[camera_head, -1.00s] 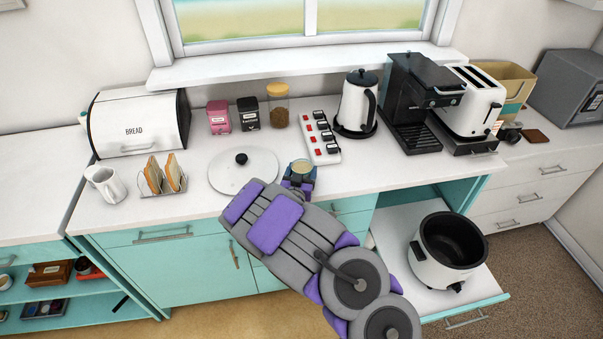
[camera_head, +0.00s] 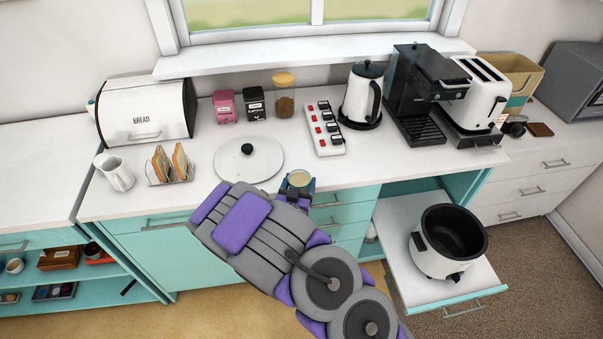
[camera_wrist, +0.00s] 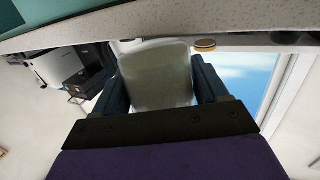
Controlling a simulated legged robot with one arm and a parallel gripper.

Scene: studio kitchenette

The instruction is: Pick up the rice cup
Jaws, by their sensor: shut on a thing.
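The rice cup (camera_head: 299,178), a small translucent cup with a pale tan top surface, is at the counter's front edge, right of the white pot lid (camera_head: 249,159). My gripper (camera_head: 297,188) is shut on it; my arm hides the cup's lower part in the head view. In the wrist view the cup (camera_wrist: 155,76) fills the space between the two dark fingers of my gripper (camera_wrist: 157,85). Whether the cup's base clears the counter is hard to tell.
A white rice cooker (camera_head: 446,243) with an open black pot stands on a pulled-out shelf (camera_head: 395,212) at lower right. A power strip (camera_head: 324,128), kettle (camera_head: 361,95), coffee machine (camera_head: 418,95) and toast rack (camera_head: 169,166) stand on the counter (camera_head: 215,195).

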